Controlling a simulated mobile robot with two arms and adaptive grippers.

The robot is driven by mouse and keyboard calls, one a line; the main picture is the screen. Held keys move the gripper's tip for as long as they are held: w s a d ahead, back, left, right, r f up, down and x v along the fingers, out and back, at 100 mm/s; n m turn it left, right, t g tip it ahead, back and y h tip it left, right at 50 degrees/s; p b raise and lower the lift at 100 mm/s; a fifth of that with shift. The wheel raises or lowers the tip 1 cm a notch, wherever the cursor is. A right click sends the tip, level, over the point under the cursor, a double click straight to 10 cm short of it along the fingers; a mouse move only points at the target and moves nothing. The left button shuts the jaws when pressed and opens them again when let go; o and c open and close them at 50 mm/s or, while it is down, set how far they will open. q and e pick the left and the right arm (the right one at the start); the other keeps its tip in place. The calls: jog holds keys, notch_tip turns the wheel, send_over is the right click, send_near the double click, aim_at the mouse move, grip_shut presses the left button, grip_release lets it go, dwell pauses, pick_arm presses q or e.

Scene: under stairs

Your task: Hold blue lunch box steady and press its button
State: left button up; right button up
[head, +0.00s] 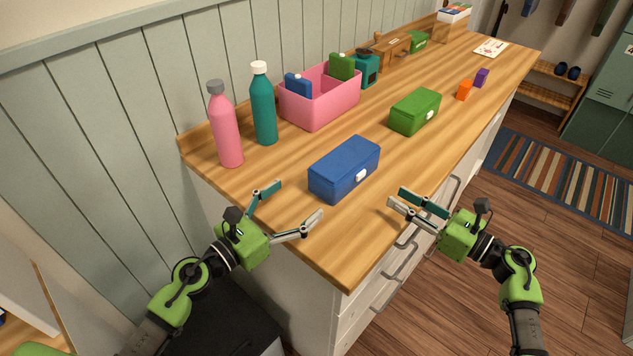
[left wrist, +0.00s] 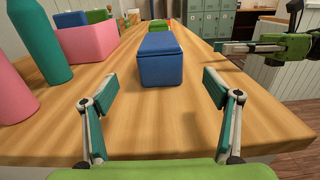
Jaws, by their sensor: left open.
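The blue lunch box (head: 344,168) sits closed on the wooden counter, near its front end. Its light button (head: 362,174) is on the long side facing right in the head view. The box also shows straight ahead in the left wrist view (left wrist: 161,60), where its button is hidden. My left gripper (head: 300,203) is open and empty, at the counter's near end, short of the box and lined up with it. My right gripper (head: 396,197) is to the right of the box by the counter's front edge, apart from it, with its fingers close together; its gap is hard to judge.
A pink bottle (head: 226,127) and a teal bottle (head: 263,107) stand left of the box. Behind are a pink bin (head: 318,102) and a green lunch box (head: 415,111). Orange (head: 464,90) and purple (head: 482,77) blocks lie farther back. The wood around the blue box is clear.

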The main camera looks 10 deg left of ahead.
aim_at(319, 182)
pick_arm(q)
jog(key=x, duration=1.1)
jog(key=shift+w, duration=0.1)
jog(key=c, duration=1.4)
pick_arm(e)
grip_shut()
